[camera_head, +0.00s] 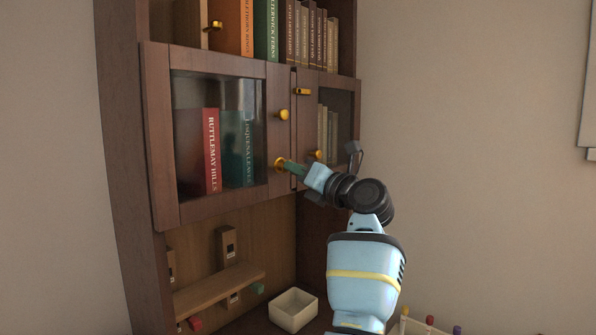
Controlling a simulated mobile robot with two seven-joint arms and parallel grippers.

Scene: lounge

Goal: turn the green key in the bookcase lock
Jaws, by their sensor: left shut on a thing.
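The dark brown bookcase (125,150) fills the middle of the head view. Its left glass door (218,217) carries a round yellow knob (283,115) and, below it, a yellow lock (279,163). A green key (292,166) points into the lock, with its tip at the lock face. How deep it sits cannot be told. My left gripper (306,174) is shut on the key's near end, just right of the lock, and hides the key's grip. My right gripper is out of view.
The right glass door (340,82) has a yellow knob (319,155), close behind my gripper. A yellow latch (303,91) sits above. Below are a wooden shelf (225,285) and a cream open box (293,310). Books stand behind the glass. Free room lies to the right.

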